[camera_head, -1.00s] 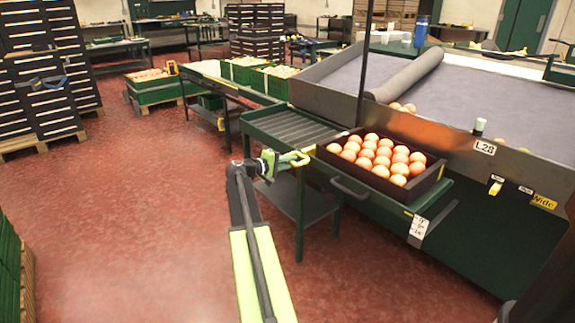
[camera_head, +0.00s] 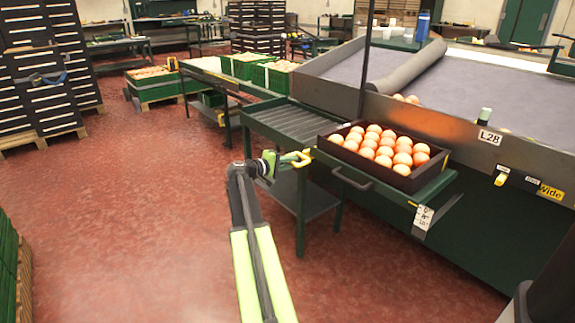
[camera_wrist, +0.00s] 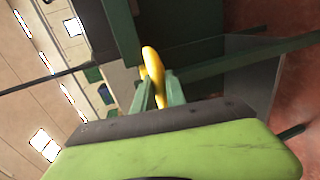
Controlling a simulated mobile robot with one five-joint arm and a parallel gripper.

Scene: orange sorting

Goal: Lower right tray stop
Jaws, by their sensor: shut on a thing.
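A small yellow tray stop (camera_head: 304,157) is at the left corner of the green tray shelf, beside the dark crate (camera_head: 365,176). My gripper (camera_head: 292,159) is shut on it from the left. In the wrist view the yellow stop (camera_wrist: 153,63) stands between the two green fingers of my gripper (camera_wrist: 160,88), close to a dark green beam. The crate is full of oranges (camera_head: 380,143) and rests on the green shelf (camera_head: 425,193). The stop's mounting is too small to make out.
A roller conveyor (camera_head: 290,118) adjoins the shelf at the left. A dark handle (camera_head: 350,180) sticks out below the crate. The sloped grading table (camera_head: 470,80) stands behind. The red floor (camera_head: 120,210) at the left is clear.

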